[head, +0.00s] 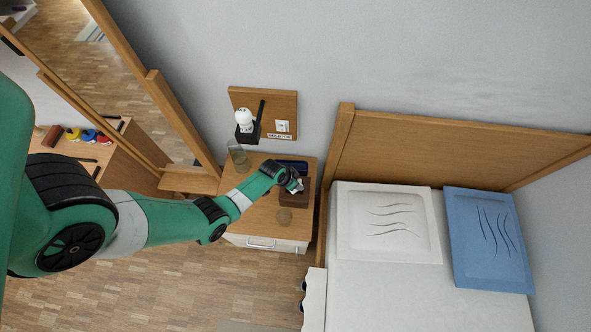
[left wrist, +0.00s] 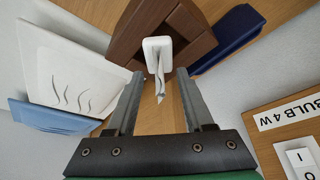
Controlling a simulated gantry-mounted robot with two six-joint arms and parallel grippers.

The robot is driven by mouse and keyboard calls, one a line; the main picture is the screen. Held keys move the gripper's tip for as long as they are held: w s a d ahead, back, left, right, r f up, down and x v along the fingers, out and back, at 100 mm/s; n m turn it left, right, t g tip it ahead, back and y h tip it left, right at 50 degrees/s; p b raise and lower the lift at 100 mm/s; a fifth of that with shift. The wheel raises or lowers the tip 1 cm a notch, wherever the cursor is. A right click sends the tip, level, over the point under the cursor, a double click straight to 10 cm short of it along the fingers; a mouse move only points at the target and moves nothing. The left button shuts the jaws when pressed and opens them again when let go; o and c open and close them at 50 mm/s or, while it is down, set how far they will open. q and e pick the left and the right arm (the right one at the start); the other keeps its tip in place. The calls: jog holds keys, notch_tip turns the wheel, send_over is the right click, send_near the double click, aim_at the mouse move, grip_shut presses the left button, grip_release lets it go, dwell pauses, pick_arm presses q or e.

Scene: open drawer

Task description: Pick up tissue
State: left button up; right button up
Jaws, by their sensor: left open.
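A brown wooden tissue box (head: 294,201) stands on the nightstand. A white tissue (left wrist: 160,82) sticks out of the slot toward the camera. My left gripper (left wrist: 160,74) is open, with one finger on each side of the tissue and a gap to it on both sides. In the head view my left gripper (head: 296,185) is right over the box, and the tissue is hard to make out there. My right gripper is not in view.
A wall panel (head: 280,101) with a lamp (head: 244,119) is behind. A bed with a white pillow (head: 388,222) and a blue pillow (head: 490,240) stands right.

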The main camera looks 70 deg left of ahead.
pick_arm(q)
grip_shut()
jog(key=shift+r, duration=0.1)
jog(key=r+p, duration=0.2)
jog(key=r, duration=0.1)
jog(key=r+p, duration=0.2)
jog(key=shift+s+d, duration=0.2)
jog(key=shift+d, duration=0.2)
jog(key=s+d+r+p, duration=0.5)
jog(key=d+r+p, duration=0.2)
jog(key=d, duration=0.5)
jog(key=shift+r+p, duration=0.4)
jog(key=shift+p, duration=0.45)
jog(key=c, duration=0.8)
grip_release()
jog(key=shift+s, duration=0.1)
grip_shut()
